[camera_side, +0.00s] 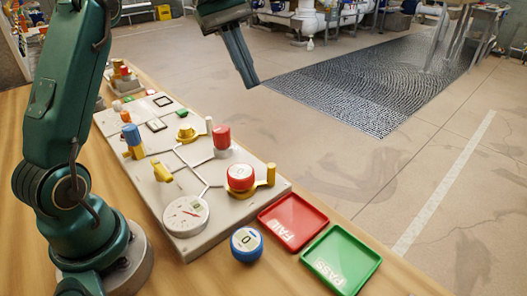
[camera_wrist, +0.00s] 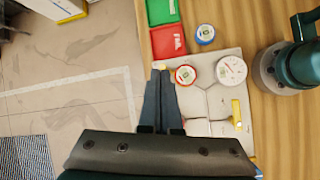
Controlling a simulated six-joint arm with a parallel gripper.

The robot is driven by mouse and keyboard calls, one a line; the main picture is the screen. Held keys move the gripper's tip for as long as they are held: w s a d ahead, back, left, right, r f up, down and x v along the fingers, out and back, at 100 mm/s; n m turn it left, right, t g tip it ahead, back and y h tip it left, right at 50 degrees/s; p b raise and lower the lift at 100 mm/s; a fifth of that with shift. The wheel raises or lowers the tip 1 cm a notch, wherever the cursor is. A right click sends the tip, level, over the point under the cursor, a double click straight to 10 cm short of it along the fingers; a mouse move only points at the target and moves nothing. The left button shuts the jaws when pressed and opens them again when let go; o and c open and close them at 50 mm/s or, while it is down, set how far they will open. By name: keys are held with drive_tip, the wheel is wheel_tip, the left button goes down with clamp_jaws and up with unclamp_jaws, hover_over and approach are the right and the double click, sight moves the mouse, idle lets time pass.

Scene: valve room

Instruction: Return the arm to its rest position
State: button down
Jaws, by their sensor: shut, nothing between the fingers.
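My gripper (camera_side: 245,76) is shut and empty. In the side view it hangs at the top, out past the far edge of the valve board (camera_side: 185,245), high above the floor. In the wrist view its two dark fingers (camera_wrist: 161,72) lie together, pointing up the picture along the board's left edge. My arm's base stands on the wooden table at the left of the side view. The board carries red, blue and yellow valve parts and a round white gauge (camera_side: 186,214).
A red FAIL tray (camera_side: 293,221) and a green PASS tray (camera_side: 341,261) lie at the board's near end. A blue round gauge (camera_side: 246,243) stands beside them. The wooden table (camera_side: 165,278) is bare near my base. Open floor (camera_side: 340,170) with a dark mat (camera_side: 375,85) lies beyond.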

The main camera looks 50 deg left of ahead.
drive_tip(key=s+d+r+m+t+y, duration=0.1)
drive_tip(key=s+d+m+t+y, duration=0.15)
drive_tip(key=s+d+m, duration=0.6)
drive_tip(key=s+a+f+m+t+y, duration=0.2)
drive_tip(key=s+a+f+m+y, duration=0.2)
drive_tip(key=s+f+m, duration=0.2)
wheel_tip(320, 180, down, 3)
drive_tip(key=shift+s+a+r, duration=0.1)
drive_tip(key=shift+s+a, duration=0.1)
drive_tip(key=shift+s, duration=0.45)
